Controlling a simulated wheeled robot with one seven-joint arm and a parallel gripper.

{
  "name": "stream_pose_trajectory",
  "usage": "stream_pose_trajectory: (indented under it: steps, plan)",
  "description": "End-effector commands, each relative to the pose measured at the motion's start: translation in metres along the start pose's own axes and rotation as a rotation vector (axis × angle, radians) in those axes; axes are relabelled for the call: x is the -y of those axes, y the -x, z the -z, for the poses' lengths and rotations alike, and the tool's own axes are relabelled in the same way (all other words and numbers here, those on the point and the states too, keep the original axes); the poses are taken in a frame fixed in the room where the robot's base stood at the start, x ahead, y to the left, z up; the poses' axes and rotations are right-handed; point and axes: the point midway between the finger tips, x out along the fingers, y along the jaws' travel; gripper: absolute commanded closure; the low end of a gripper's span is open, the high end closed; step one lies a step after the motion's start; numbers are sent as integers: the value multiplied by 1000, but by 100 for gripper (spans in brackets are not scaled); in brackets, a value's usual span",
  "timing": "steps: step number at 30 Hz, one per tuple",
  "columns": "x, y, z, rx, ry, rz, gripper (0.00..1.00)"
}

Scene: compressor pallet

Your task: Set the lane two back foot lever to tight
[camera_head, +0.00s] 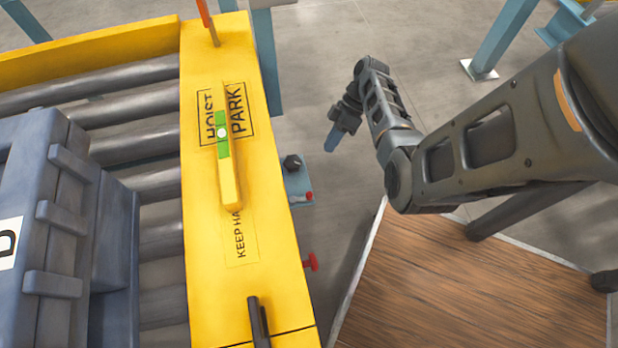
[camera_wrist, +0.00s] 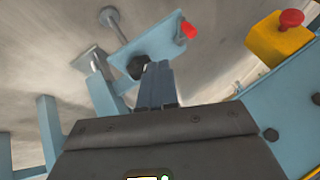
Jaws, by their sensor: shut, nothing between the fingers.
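A light blue bracket (camera_head: 297,186) sticks out from the right side of the yellow rail. It carries a black knob (camera_head: 292,161) and a red-tipped piece (camera_head: 309,196). In the wrist view the bracket (camera_wrist: 150,40), black knob (camera_wrist: 137,67) and red tip (camera_wrist: 188,30) show just beyond the fingers. I cannot tell for certain that this is the lane two back foot lever, and no tight marking is readable. My gripper (camera_head: 333,138) is right of the bracket in the head view, apart from it in the picture. Its blue fingers (camera_wrist: 158,68) are together and empty; they overlap the knob's edge in the wrist view, and contact is unclear.
The yellow rail (camera_head: 205,285) bears a yellow bar with a green part (camera_head: 229,180), an orange upright (camera_head: 208,20) and a black handle (camera_head: 258,322). A grey-blue load (camera_head: 40,200) sits on rollers. A red button (camera_wrist: 291,18) tops a yellow box. A wooden platform (camera_head: 450,285) lies lower right.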

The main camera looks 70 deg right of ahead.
Motion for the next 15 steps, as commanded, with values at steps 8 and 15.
stream_pose_trajectory:
  steps: [8,15]
  plan:
    - [0,0,0,-1,0,2,100]
    - [0,-16,-1,1,1,3,100]
